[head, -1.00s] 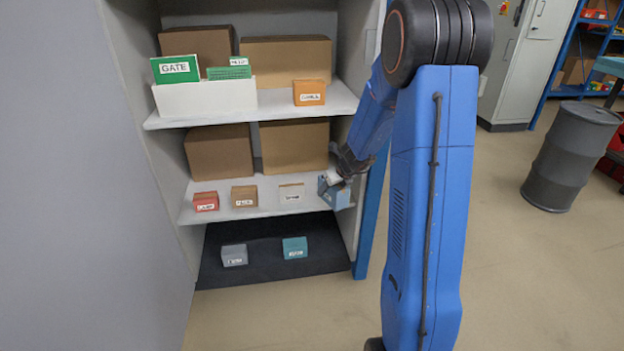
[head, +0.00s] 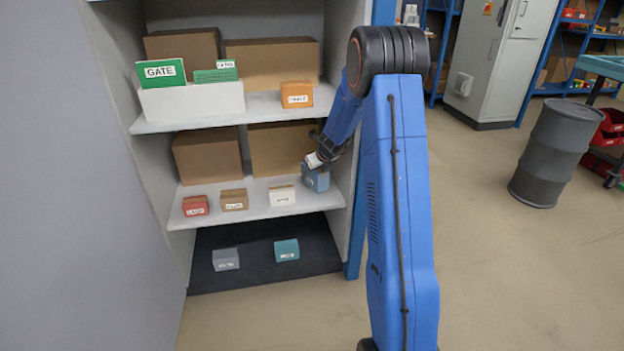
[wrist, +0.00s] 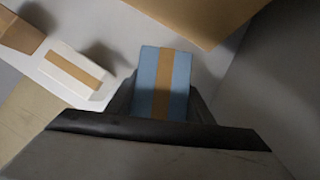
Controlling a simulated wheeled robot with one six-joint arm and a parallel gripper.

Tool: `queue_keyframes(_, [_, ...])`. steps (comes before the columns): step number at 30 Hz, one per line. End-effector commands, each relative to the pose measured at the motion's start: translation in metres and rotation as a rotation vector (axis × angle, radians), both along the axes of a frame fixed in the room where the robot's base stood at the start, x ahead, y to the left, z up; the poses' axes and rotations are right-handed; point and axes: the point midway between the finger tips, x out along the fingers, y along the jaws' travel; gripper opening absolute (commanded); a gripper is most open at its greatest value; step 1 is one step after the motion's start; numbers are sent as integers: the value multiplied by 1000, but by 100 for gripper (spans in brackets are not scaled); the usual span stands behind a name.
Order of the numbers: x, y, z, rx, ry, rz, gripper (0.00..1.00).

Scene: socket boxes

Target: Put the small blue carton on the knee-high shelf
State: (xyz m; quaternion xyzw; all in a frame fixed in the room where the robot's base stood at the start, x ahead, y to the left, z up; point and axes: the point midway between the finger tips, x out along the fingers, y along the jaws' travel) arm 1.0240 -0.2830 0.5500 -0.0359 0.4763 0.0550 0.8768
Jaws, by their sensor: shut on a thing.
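The small blue carton (head: 316,178) is at the right end of the middle shelf (head: 262,207) in the head view. My gripper (head: 313,163) is shut on it from above. In the wrist view the blue carton (wrist: 162,82), with a tan tape strip, sits between the fingers of my gripper (wrist: 160,100). The carton looks upright. I cannot tell whether its bottom touches the shelf board.
A white carton (head: 282,196), a brown carton (head: 234,200) and a red carton (head: 195,206) stand left along the shelf front. A large brown box (head: 270,150) is behind. Grey (head: 226,259) and teal (head: 286,250) cartons sit below.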

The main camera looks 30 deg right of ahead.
Motion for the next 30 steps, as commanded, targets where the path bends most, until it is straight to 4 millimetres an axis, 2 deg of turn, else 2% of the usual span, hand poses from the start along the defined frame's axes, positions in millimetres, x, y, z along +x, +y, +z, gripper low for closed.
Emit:
queue_keyframes(7, [0, 0, -21, -1, -1, -1, 6])
queue_keyframes(30, [0, 0, -33, -1, -1, -1, 6])
